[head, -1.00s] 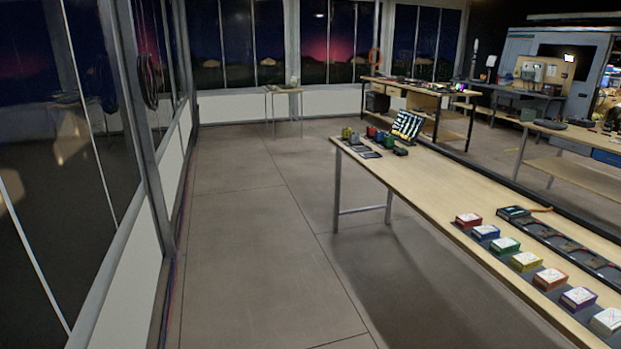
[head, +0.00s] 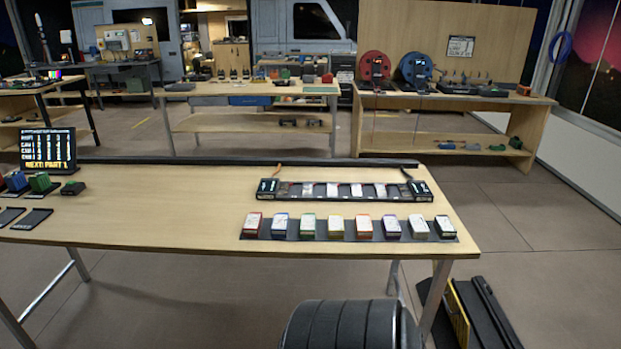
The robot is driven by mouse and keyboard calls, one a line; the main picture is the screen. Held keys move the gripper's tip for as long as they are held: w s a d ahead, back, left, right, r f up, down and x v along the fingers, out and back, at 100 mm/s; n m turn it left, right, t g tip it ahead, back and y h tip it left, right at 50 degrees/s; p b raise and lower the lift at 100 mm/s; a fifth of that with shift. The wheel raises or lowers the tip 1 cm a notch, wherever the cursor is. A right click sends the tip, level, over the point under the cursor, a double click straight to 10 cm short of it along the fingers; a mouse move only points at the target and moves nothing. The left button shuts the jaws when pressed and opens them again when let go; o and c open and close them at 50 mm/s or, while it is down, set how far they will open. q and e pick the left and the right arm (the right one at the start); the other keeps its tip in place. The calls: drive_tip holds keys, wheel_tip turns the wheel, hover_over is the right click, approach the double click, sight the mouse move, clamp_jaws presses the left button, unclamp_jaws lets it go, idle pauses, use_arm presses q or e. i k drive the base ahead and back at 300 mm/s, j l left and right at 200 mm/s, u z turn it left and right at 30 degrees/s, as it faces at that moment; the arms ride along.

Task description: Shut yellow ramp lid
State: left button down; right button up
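On the floor at the lower right is a dark cable ramp (head: 479,311) with long black sections. A yellow panel (head: 457,315), which looks like the ramp's lid, shows along its left side. It seems to stand tilted up rather than lie flat. The bottom of the picture cuts off its near end, so I cannot see the whole lid or its hinge. Neither of my grippers is in view.
A long wooden table (head: 150,208) stands left of the ramp, its right leg close by. It bears a row of coloured boxes, a black rack (head: 345,190) and a small display (head: 48,149). Floor right of the ramp (head: 560,285) is clear. A bench with reels (head: 455,97) stands behind.

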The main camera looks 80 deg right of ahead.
sight(456, 314)
drive_tip(key=i+z, duration=0.15)
drive_tip(key=z, duration=3.45)
drive_tip(key=i+j, duration=0.2)
drive_tip(key=i, duration=0.25)
drive_tip(key=i+j, duration=0.2)
drive_tip(key=i, duration=0.2)
drive_tip(key=l+z, duration=0.05)
